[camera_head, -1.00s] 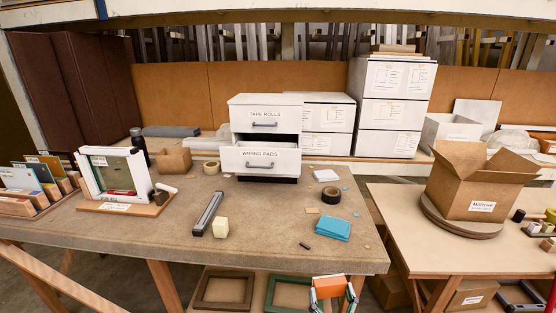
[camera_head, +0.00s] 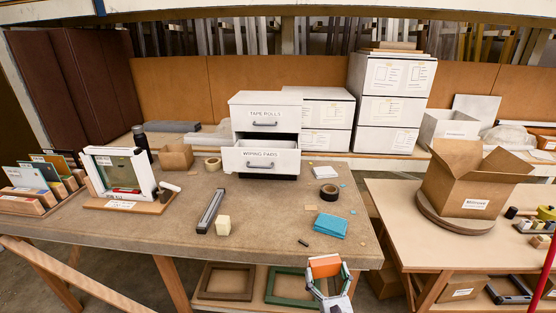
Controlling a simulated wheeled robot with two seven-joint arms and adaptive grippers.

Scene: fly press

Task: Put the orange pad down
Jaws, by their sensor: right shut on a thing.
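The orange pad (camera_head: 325,267) is between the fingers of my right gripper (camera_head: 325,276) at the bottom of the head view. The gripper is shut on it and holds it near the front edge of the carpeted table (camera_head: 160,228). Whether the pad touches the table edge cannot be told, though it appears in front of it. A stack of blue pads (camera_head: 330,226) lies on the table just beyond the gripper. The drawer labelled wiping pads (camera_head: 260,158) stands pulled out from the small white cabinet (camera_head: 264,112). My left gripper is not in view.
A black tape roll (camera_head: 329,193), a white pad stack (camera_head: 326,172), a cream block (camera_head: 223,225) and a dark bar (camera_head: 211,211) lie on the table. A framed print stand (camera_head: 122,175) is at left. A cardboard box (camera_head: 467,180) stands on the right table. The table's front middle is clear.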

